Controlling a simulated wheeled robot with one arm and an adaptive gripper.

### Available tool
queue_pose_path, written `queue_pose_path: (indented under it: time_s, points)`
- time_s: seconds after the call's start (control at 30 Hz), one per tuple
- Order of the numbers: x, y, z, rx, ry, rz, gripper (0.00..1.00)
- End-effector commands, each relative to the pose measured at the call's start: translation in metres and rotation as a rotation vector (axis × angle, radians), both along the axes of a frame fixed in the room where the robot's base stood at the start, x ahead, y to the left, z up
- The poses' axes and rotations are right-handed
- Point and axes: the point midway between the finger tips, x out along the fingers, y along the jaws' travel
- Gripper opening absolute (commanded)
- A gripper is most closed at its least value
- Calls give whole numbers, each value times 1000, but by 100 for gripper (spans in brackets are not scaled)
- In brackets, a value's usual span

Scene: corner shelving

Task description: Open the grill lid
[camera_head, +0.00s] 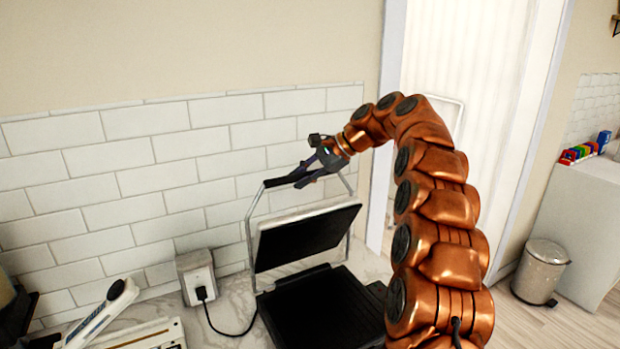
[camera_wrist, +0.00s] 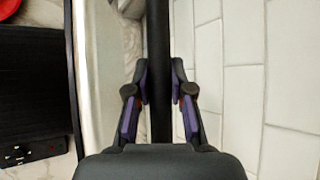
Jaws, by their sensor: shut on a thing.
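The grill stands on the counter with its lid (camera_head: 305,236) raised and tilted well up from the black lower plate (camera_head: 325,310). A metal frame rises at both sides of the lid and carries a dark handle bar (camera_head: 278,182) across its top. My gripper (camera_head: 305,176) is at that bar, high above the lower plate and near the tiled wall. In the wrist view the dark bar (camera_wrist: 159,60) runs between the two fingers of my gripper (camera_wrist: 160,100), which are shut on it. My arm hides part of the grill's right side.
A wall socket (camera_head: 196,276) with a plugged-in cord is left of the grill. A white-and-blue device (camera_head: 103,314) lies on the counter at left. The tiled wall (camera_head: 130,200) is close behind the grill. A bin (camera_head: 541,270) stands on the floor at right.

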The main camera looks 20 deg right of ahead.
Motion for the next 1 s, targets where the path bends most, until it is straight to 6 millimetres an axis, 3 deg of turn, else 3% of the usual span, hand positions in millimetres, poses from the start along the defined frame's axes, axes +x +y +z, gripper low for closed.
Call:
queue_pose_path:
  time_s: [0.77, 0.8, 1.0]
  points:
    - [7, 12, 5, -1, 16, 13, 0]
    - [7, 12, 5, -1, 16, 13, 22]
    - [7, 11, 3, -3, 18, 13, 43]
